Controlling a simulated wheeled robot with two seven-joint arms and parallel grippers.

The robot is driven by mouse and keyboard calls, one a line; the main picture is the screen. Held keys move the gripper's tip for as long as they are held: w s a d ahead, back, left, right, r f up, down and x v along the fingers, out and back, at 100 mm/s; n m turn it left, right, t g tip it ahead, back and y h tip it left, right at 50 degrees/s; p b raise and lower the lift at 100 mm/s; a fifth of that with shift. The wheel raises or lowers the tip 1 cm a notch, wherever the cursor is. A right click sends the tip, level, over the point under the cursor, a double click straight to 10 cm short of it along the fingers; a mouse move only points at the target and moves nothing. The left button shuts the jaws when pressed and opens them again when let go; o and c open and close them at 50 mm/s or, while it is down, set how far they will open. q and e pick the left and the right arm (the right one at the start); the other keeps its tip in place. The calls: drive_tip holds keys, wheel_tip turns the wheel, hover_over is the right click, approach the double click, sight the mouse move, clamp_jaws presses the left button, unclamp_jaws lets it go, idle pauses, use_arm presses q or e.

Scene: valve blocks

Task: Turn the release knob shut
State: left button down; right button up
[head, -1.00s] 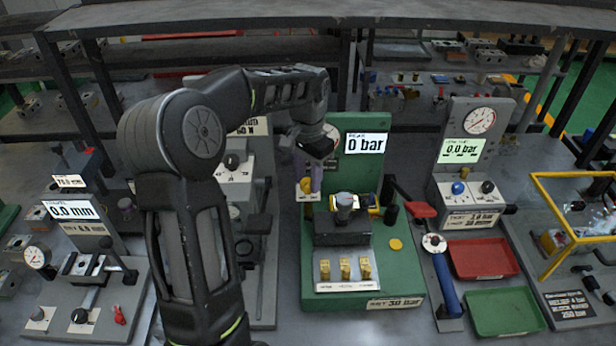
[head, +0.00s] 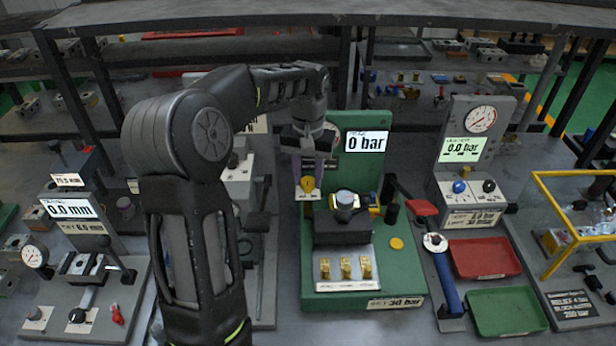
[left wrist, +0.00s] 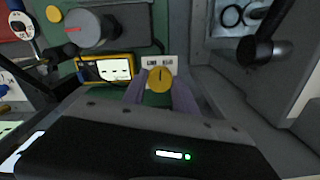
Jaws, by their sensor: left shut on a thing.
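The release knob is a round yellow knob (head: 307,184) on a pale plate at the back left of the green test stand (head: 390,275). In the left wrist view the knob (left wrist: 160,80) shows a dark line on its face, roughly upright in the picture. My left gripper (head: 308,174) comes down over it from above, its purple fingers one on each side, shut on it. The fingers partly hide the knob's sides. The stand's display (head: 366,142) reads 0 bar. My right gripper is not in view.
Several brass pieces (head: 345,268) stand at the front. A grey station adjoins on the left; red (head: 484,257) and green (head: 507,311) trays lie right.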

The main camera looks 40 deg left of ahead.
sight(308, 181)
use_arm(q)
drive_tip(key=n, duration=0.4)
drive_tip(key=shift+n, duration=2)
drive_tip(key=c, duration=1)
unclamp_jaws()
drive_tip(key=shift+r, duration=0.1)
wheel_tip(308, 181, up, 8)
drive_tip(key=shift+f, duration=0.15)
